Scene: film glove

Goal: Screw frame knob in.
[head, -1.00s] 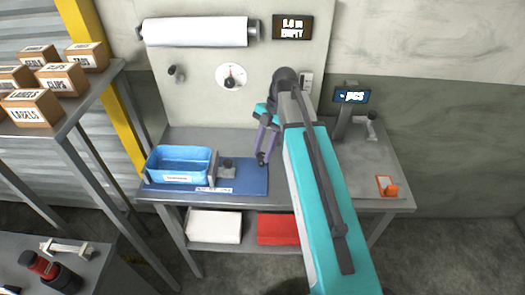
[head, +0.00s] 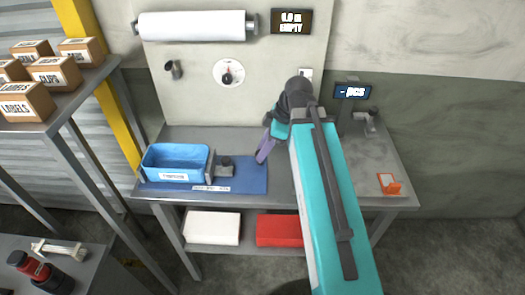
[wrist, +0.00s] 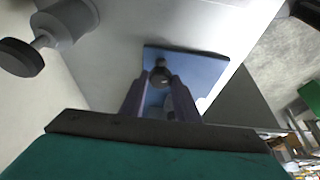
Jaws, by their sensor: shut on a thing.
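My gripper (head: 262,158) has purple fingers that slant down over the right part of the blue mat (head: 252,186). In the wrist view the fingers are shut on a small dark round knob (wrist: 160,76), with the mat behind it. A grey block with a dark top (head: 226,166) stands on the mat, left of my fingertips and apart from them. A blue bin (head: 178,162) stands left of the block. The knob's underside and any thread are hidden, and I cannot tell whether it touches anything below.
The mat lies on a grey bench (head: 345,190). A white roll (head: 195,26) and a dial (head: 229,73) are on the wall panel. An orange-edged item (head: 388,183) lies at the bench's right. Boxes (head: 55,71) fill the left shelf.

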